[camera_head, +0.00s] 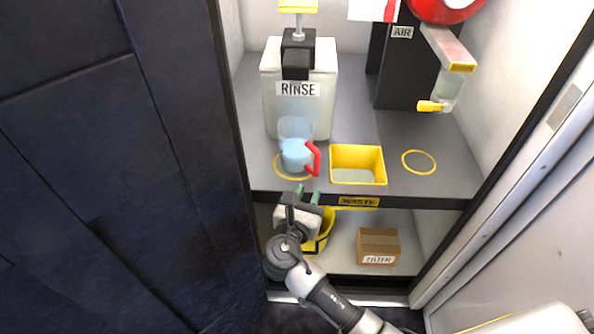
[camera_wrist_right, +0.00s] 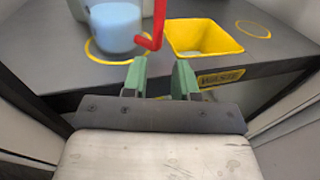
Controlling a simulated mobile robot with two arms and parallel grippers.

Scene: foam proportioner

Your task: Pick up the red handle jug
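The jug (camera_head: 295,152) is clear with blue contents and has a red handle (camera_head: 313,158) on its right side. It stands upright inside a yellow ring on the grey shelf, in front of the rinse tank. My right gripper (camera_head: 308,192) is in front of the shelf edge, just below the jug. In the right wrist view its two green fingers (camera_wrist_right: 159,80) are apart with nothing between them. The red handle (camera_wrist_right: 157,22) is ahead of the fingers, and the jug body (camera_wrist_right: 115,25) is to the left. My left gripper is not in view.
A yellow waste bin (camera_head: 358,165) stands right of the jug. An empty yellow ring (camera_head: 419,162) is farther right. The rinse tank (camera_head: 299,112) is behind. A dark door (camera_head: 110,170) closes off the left. A filter box (camera_head: 378,247) sits on the lower shelf.

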